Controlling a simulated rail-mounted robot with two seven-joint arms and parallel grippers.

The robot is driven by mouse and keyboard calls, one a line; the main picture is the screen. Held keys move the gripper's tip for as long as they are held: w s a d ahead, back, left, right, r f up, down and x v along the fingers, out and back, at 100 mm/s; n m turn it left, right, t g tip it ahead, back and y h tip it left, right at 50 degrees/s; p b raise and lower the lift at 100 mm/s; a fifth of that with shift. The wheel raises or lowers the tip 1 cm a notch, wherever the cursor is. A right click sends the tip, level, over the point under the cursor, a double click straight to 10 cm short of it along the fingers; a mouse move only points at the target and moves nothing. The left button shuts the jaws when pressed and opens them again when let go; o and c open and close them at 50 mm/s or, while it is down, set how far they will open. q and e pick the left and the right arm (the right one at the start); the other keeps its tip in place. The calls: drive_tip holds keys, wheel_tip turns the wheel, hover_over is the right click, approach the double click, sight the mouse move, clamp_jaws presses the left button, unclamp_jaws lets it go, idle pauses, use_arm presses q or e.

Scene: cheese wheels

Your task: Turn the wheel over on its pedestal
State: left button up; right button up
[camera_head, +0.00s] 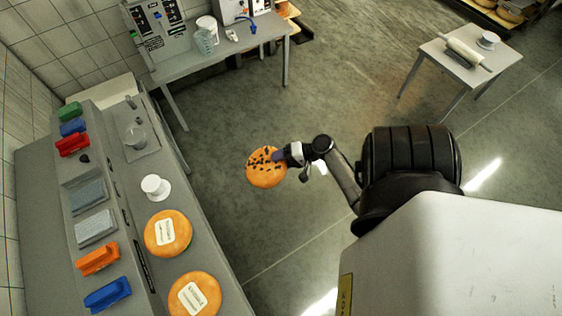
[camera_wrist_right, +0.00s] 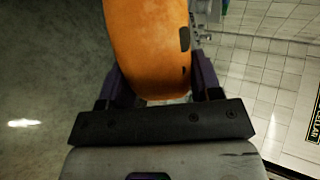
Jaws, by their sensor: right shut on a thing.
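An orange cheese wheel (camera_head: 265,174) with dark spots on its face is held out over the open floor, right of the counter. My right gripper (camera_head: 281,157) is shut on its edge. In the right wrist view the wheel (camera_wrist_right: 150,45) sits edge-on between the two fingers of my right gripper (camera_wrist_right: 160,88), with dark marks on its side. A small white round pedestal (camera_head: 155,187) stands empty on the counter, left of the wheel and apart from it. My left gripper is not in view.
Two more orange wheels with white labels, one (camera_head: 168,233) behind the other (camera_head: 195,297), lie on the grey counter (camera_head: 128,190) nearer than the pedestal. Coloured brushes and a sink (camera_head: 135,137) are on the counter. A side table (camera_head: 462,62) stands far right. The floor between is clear.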

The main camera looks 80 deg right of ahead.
drive_tip(key=shift+s+f+t+y+b, duration=0.15)
drive_tip(key=shift+f+t+b, duration=0.3)
drive_tip(key=shift+b, duration=0.65)
drive_tip(key=shift+w+f+t+y+b, duration=0.1)
drive_tip(key=shift+f+t+y+b, duration=0.1)
drive_tip(key=shift+t+b, duration=0.65)
drive_tip(key=b, duration=0.2)
drive_tip(key=f+t+b, duration=0.1)
drive_tip(key=b, duration=0.1)
drive_tip(key=shift+s+d, duration=0.1)
drive_tip(key=shift+s, duration=0.1)
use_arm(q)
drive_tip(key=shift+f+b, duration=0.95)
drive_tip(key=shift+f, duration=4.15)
use_arm(e)
drive_tip(key=shift+f+t+y, duration=0.15)
drive_tip(key=shift+t+y, duration=0.1)
drive_tip(key=shift+t, duration=0.35)
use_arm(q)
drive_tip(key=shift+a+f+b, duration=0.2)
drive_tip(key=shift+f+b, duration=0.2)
use_arm(e)
drive_tip(key=shift+s+t, duration=0.1)
drive_tip(key=shift+t, duration=0.2)
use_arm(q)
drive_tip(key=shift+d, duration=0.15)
